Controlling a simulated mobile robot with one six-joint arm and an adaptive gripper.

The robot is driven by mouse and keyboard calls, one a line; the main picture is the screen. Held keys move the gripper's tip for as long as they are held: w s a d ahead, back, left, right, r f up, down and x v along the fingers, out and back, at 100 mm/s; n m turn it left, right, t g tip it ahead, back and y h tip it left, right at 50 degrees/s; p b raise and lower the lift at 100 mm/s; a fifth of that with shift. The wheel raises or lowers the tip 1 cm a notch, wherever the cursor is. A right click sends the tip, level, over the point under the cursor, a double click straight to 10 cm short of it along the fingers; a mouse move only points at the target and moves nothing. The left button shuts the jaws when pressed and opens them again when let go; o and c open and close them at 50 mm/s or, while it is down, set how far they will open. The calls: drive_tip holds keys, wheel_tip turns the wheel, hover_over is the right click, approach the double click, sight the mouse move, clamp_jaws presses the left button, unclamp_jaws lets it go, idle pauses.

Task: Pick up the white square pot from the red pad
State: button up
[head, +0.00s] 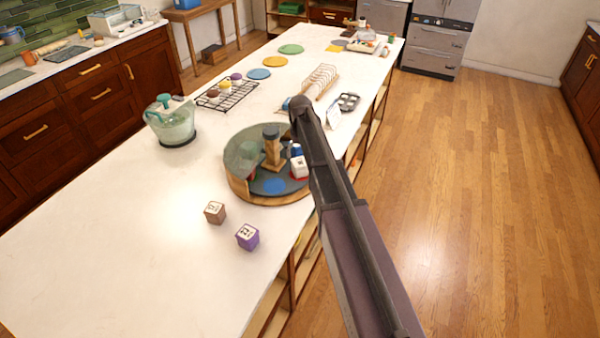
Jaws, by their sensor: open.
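The white square pot (299,167) sits on the red pad (303,178) at the right side of a round wooden turntable (240,191). My arm passes close by its right side in the picture and covers part of that side of the turntable. A small dark and blue thing (293,149) shows just behind the pot, partly hidden. My arm reaches up from the bottom right to a joint above the turntable's far right edge. My gripper itself cannot be made out; the arm seems to hide it.
The turntable has a wooden centre post (271,152), a curved see-through wall (243,150) and a bare blue pad (274,187). A brown box (214,212) and a purple box (247,237) stand in front. A green-lidded jar (171,122) stands behind left. The near left counter (100,240) is clear.

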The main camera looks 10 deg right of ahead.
sight(300, 161)
drive_tip(key=shift+f+b, duration=0.45)
drive_tip(key=shift+f, duration=0.3)
drive_tip(key=shift+f, duration=0.1)
drive_tip(key=shift+w+f+b, duration=0.15)
drive_tip(key=shift+f+b, duration=2.35)
drive_tip(key=shift+b, duration=0.1)
drive_tip(key=shift+c, duration=0.2)
drive_tip(key=c, duration=1)
